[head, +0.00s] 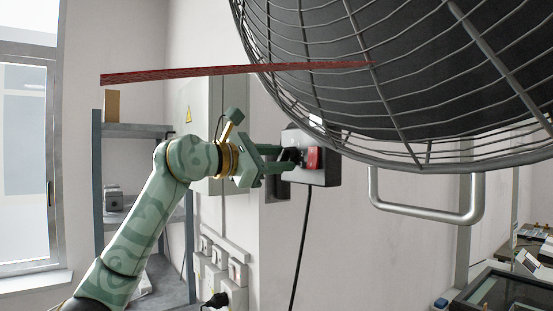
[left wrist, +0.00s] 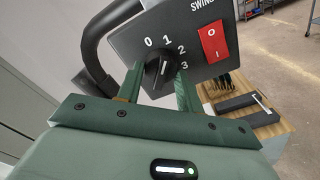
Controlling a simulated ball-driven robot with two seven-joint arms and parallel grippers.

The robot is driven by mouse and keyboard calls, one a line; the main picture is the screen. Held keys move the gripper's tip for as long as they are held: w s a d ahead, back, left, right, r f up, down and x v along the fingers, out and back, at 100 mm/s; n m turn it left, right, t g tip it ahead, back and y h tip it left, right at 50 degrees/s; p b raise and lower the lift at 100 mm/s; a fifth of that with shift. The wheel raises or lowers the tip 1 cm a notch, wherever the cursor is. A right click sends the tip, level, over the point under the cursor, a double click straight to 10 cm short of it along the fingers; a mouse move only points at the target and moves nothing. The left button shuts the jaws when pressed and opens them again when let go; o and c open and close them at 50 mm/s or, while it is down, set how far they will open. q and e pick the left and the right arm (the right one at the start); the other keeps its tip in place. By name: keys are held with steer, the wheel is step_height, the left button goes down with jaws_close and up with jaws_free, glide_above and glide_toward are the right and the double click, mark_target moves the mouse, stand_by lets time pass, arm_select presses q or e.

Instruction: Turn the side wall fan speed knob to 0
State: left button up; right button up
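The fan speed knob (left wrist: 160,69) is black and sits on a dark control box (left wrist: 125,42) marked 0, 1, 2 and 3. A small pale mark on the knob points up, slightly right; its exact setting is hard to tell. In the head view the box (head: 325,172) hangs below the fan cage, and the knob is partly hidden by my gripper. My left gripper (head: 287,160) is at the box face. In the left wrist view its fingers (left wrist: 160,84) stand apart on either side of the knob; firm contact is not visible. My right gripper is not in view.
A red rocker switch (left wrist: 213,43) is right of the knob. The large fan cage (head: 400,80) hangs above my gripper, with a red ribbon (head: 180,74) across it. A metal handle (head: 425,212) and a black cable (head: 300,240) are nearby. Shelves (head: 140,180) stand at left.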

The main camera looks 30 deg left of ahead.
arm_select(q)
steer(key=shift+n, duration=0.4)
steer(key=n, duration=0.2)
steer(key=shift+n+p, duration=0.3)
steer(key=shift+p, duration=0.05)
steer(key=shift+s+d+n, duration=0.1)
steer(key=shift+n, duration=2.2)
steer(key=o, duration=1)
steer(key=shift+c, duration=0.2)
